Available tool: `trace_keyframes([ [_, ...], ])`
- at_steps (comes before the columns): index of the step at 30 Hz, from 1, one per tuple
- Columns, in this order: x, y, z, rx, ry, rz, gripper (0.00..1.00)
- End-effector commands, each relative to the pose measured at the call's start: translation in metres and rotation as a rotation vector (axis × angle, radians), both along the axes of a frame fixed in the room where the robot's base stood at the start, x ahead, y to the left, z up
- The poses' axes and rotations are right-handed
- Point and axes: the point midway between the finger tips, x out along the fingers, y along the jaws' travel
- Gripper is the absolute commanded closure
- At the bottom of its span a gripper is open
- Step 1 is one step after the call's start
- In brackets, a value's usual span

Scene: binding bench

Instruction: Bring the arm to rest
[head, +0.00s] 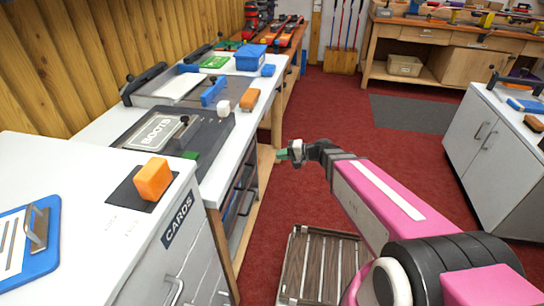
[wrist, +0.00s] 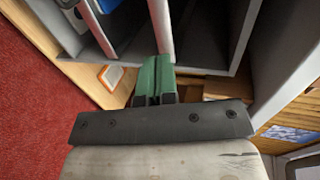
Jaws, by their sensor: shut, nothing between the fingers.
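My gripper (head: 284,154) is at the end of my pink arm, over the red floor beside the front of the long bench (head: 260,97). Its green fingers are together with nothing between them. In the wrist view the green fingers of my gripper (wrist: 154,82) point towards the upright dividers of an open shelf under the bench. I cannot tell whether the fingertips touch a divider.
At the left stands a cabinet (head: 185,262) with an orange block (head: 153,179) and a blue clipboard (head: 30,245) on top. A slatted wooden crate (head: 322,265) is on the floor below my arm. The red carpet (head: 320,115) beyond is open.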

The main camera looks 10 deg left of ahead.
Motion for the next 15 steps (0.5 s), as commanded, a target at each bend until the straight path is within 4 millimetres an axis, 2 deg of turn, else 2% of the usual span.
trace_keyframes([
  [10, -0.001, -0.015, 0.001, -0.027, -0.003, 0.003, 1.00],
  [13, -0.004, -0.030, -0.005, -0.095, -0.010, 0.011, 1.00],
  [15, -0.007, -0.047, -0.011, -0.170, -0.015, 0.018, 1.00],
])
